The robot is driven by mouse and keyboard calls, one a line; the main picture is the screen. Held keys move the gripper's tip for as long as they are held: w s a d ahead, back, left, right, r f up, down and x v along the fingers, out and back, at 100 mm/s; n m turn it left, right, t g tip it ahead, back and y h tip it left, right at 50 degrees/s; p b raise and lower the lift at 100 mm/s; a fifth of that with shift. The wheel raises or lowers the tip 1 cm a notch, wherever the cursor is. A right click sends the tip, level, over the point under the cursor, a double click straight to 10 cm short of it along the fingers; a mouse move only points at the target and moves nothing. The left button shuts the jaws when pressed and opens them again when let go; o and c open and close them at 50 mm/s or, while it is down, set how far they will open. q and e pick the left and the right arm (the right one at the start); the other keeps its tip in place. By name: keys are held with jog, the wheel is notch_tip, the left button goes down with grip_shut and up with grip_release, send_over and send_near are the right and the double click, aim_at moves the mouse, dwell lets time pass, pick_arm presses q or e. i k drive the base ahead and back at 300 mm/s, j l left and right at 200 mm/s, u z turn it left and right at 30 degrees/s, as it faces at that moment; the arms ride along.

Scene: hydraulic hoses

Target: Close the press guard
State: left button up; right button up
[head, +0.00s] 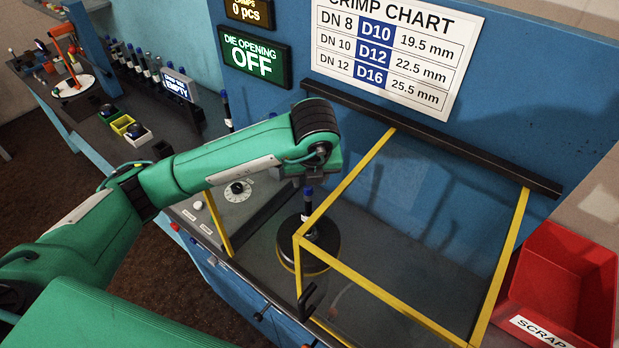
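The press guard (345,188) is a clear panel in a yellow frame, running forward from a black rail on the blue press wall. A black hooked handle (309,300) shows at its front left corner. I cannot tell whether the guard is fully down. My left arm reaches in from the left, and its dark wrist end (303,168) is beside the guard's left side. Its fingers are not clearly visible. Just below the wrist, a dark, blue-banded upright piece (308,205) stands over a round black die (309,243). My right gripper is not in view.
A red scrap bin (565,275) stands right of the guard. A crimp chart (396,45) and a green "DIE OPENING OFF" display (254,57) are on the wall.

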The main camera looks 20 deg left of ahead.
aim_at(464, 276)
jog(key=k+j, duration=0.25)
jog(key=k, duration=0.2)
jog(key=k+j, duration=0.25)
jog(key=k, duration=0.25)
